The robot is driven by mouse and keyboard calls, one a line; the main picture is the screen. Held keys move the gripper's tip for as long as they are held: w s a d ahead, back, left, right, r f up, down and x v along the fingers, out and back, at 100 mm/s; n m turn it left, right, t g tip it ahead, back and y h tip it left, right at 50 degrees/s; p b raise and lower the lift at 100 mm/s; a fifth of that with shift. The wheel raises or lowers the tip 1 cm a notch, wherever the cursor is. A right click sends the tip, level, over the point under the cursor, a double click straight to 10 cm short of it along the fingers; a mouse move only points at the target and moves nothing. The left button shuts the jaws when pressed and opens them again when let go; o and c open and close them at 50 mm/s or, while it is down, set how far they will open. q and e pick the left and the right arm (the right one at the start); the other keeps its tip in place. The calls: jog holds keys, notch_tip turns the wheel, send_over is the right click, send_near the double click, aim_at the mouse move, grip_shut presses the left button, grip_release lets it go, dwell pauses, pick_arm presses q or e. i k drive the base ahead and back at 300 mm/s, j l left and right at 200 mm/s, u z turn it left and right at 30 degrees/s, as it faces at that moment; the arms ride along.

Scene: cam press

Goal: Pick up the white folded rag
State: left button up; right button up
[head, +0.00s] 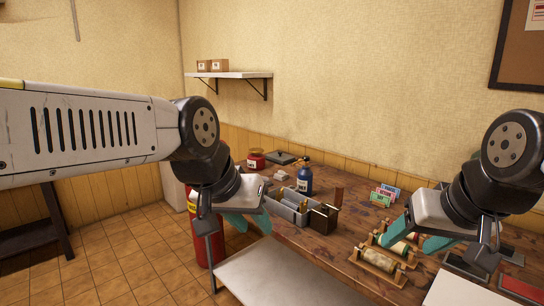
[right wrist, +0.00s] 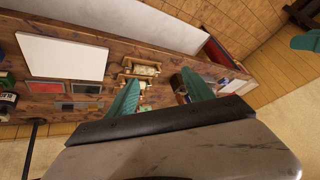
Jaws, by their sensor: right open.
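A small white item (head: 281,175) lies toward the back of the wooden workbench in the head view, left of a blue bottle. It may be the folded rag, but it is too small to tell. My left gripper (head: 250,223) hangs in front of the bench's left part, its teal fingers apart and empty. My right gripper (head: 414,240) is over the bench's right part, near the spool racks. Its fingers are spread and empty in the right wrist view (right wrist: 163,96). Neither gripper touches the white item.
A blue bottle (head: 304,180), a grey bin (head: 288,212) and a brown box (head: 323,218) stand mid-bench. Spool racks (head: 381,264), upright cards (head: 384,195) and a flat white panel (right wrist: 62,56) are farther right. A red cylinder (head: 203,243) stands on the floor at left.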

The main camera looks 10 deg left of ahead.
aim_at(280, 175)
jog(key=i+j+z, duration=0.1)
jog(key=z, duration=0.3)
jog(key=i+j+z, duration=0.1)
jog(key=z, duration=0.25)
jog(key=i+j+z, duration=0.15)
jog(key=j, duration=0.45)
jog(key=i+j+z, duration=0.2)
jog(key=j, duration=0.4)
jog(key=j+z, duration=0.15)
jog(key=j, duration=0.85)
jog(key=i+j, duration=0.1)
jog(key=j, duration=0.2)
